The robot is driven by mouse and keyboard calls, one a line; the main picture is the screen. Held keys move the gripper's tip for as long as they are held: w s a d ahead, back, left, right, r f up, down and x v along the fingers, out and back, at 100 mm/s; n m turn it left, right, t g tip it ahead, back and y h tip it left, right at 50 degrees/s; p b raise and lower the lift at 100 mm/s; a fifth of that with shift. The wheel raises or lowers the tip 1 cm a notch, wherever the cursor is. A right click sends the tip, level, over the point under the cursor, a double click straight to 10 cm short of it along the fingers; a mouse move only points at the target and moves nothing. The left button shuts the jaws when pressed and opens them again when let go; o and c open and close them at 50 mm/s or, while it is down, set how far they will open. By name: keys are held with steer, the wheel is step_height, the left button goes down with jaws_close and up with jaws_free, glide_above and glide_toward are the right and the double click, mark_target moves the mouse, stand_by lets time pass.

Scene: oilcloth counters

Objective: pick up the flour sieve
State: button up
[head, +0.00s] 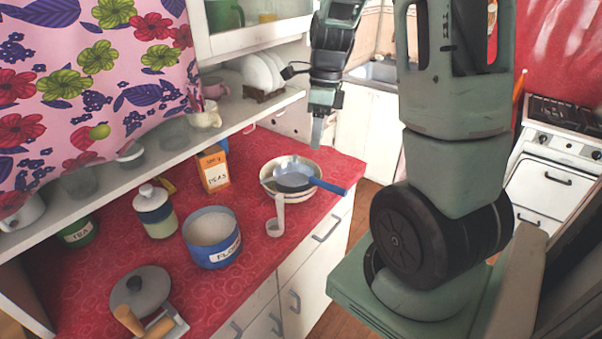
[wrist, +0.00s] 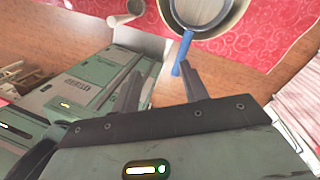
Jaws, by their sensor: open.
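The flour sieve (head: 293,182) has a round mesh head and a blue handle. Its head rests across a pale bowl (head: 272,167), and the handle sticks out past the rim toward the counter's right edge. In the wrist view the sieve (wrist: 199,10) is at the top, its blue handle pointing down to near my right fingertip. My gripper (head: 317,132) hangs above and behind the bowl in the head view, apart from the counter. In the wrist view my gripper (wrist: 161,72) is open, with nothing between its fingers.
A shelf (head: 165,150) overhangs the counter's back.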

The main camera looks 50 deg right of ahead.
steer(key=s+d+m, duration=0.3)
steer(key=d+m, duration=0.2)
steer(key=d, duration=0.2)
steer(key=p, duration=0.3)
glide_toward(330, 187)
step_height(330, 187, down, 6)
steer(key=shift+w+a+f+p, duration=0.1)
steer(key=shift+a+f+p, duration=0.15)
steer(key=shift+f, duration=0.55)
steer(key=shift+a+f+p, duration=0.1)
steer(key=shift+f+p, duration=0.3)
steer(key=shift+f, duration=0.35)
steer(key=shift+w+a+f+p, duration=0.1)
steer(key=shift+a+f+p, duration=0.15)
steer(key=shift+f, duration=0.55)
jaws_close()
